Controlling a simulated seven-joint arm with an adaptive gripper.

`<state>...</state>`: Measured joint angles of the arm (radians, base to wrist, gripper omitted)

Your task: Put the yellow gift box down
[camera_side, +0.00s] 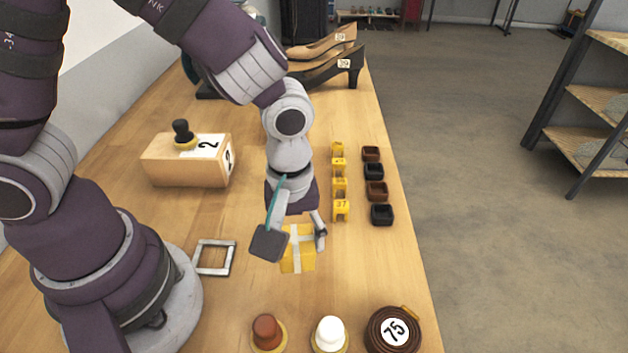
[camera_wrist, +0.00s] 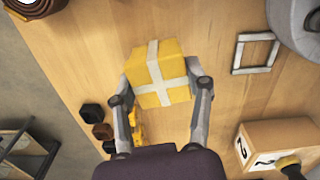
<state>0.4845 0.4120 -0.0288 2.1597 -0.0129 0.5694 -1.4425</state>
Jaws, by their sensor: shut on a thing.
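The yellow gift box (camera_side: 298,251) with a pale ribbon cross is between the fingers of my gripper (camera_side: 296,236) in the side view, over the middle of the wooden table. In the wrist view, the yellow gift box (camera_wrist: 150,65) sits between both fingers of my gripper (camera_wrist: 160,88), which are shut on its sides. The box looks slightly tilted in the wrist view. I cannot tell for sure whether its underside touches the table. My gripper and wrist hide its top and part of its left side in the side view.
A grey square frame (camera_side: 215,257) lies left of the box. Yellow numbered markers (camera_side: 340,184) and dark small blocks (camera_side: 375,190) stand to the right. A wooden box (camera_side: 186,160) is behind left. A brown stopper (camera_side: 267,333), white stopper (camera_side: 330,335) and coiled belt (camera_side: 393,330) are in front.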

